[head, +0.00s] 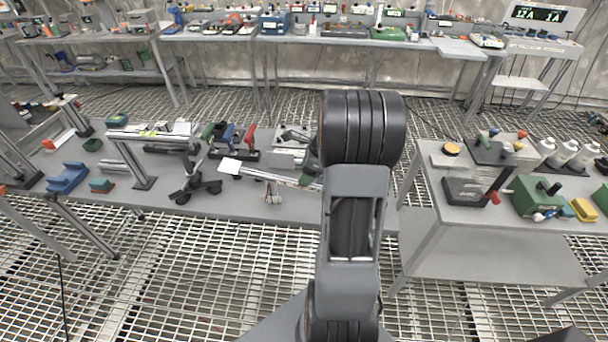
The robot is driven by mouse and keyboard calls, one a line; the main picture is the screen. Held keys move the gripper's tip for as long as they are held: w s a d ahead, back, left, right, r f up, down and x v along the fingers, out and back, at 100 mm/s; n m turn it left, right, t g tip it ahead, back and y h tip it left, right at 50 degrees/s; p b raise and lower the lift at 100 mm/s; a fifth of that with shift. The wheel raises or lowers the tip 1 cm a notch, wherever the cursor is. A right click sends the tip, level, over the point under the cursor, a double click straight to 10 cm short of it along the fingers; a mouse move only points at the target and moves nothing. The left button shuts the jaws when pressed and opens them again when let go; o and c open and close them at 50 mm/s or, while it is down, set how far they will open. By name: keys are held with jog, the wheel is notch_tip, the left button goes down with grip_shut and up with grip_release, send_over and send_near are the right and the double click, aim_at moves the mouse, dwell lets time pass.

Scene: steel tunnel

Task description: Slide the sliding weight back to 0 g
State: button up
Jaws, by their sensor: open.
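A long pale beam (278,178) lies near the front edge of the left-hand bench, with a white plate (230,165) at its left end. It may be the scale's beam, but I cannot tell for certain. A small green part (306,180) sits by its right portion, and a small piece (271,195) shows below its middle. My arm hides whatever lies beyond its right end. I cannot make out the sliding weight or any gram marks. My gripper is not visible; only my arm's links show, at the centre right.
The left-hand bench (235,202) also holds a black-footed stand (195,185), coloured-handled tools (232,140), a metal post (135,165) and a blue block (67,177). A right-hand bench (465,215) holds a green box (533,196) and white bottles (567,152). Grating floor lies between benches.

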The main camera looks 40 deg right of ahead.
jog(key=shift+x, duration=0.85)
jog(key=shift+c, duration=0.3)
grip_shut()
